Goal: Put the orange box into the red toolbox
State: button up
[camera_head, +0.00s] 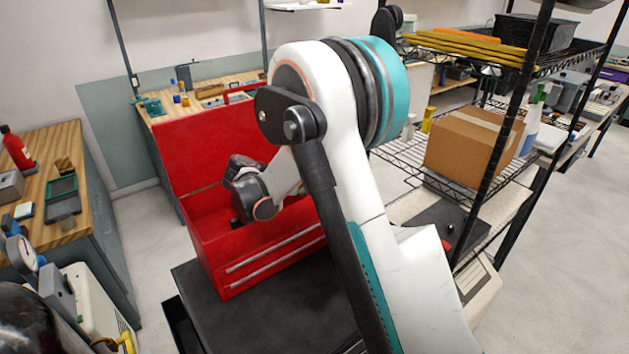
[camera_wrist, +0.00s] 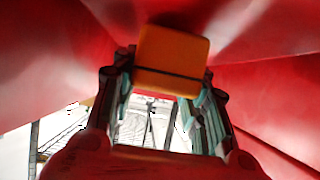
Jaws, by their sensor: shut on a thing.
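The red toolbox (camera_head: 262,250) stands on a black surface, its lid (camera_head: 215,145) open and tipped back. My arm reaches over it, and my gripper (camera_wrist: 166,78) is down in its opening. In the wrist view the gripper is shut on the orange box (camera_wrist: 172,52), held between the fingertips. Red toolbox walls (camera_wrist: 50,60) surround the box in that view. In the head view the fingertips and the orange box are hidden behind the toolbox front and my wrist. I cannot tell whether the box touches the toolbox floor.
The black surface (camera_head: 290,320) under the toolbox has bare room in front. A wire shelf rack with a cardboard box (camera_head: 473,143) stands to the right. A wooden workbench (camera_head: 85,165) with small tools is at the left, and another bench is behind the toolbox.

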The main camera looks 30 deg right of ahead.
jog(key=shift+f+b, duration=0.4)
jog(key=shift+f, duration=0.1)
dwell(0.4)
jog(key=o, duration=1.2)
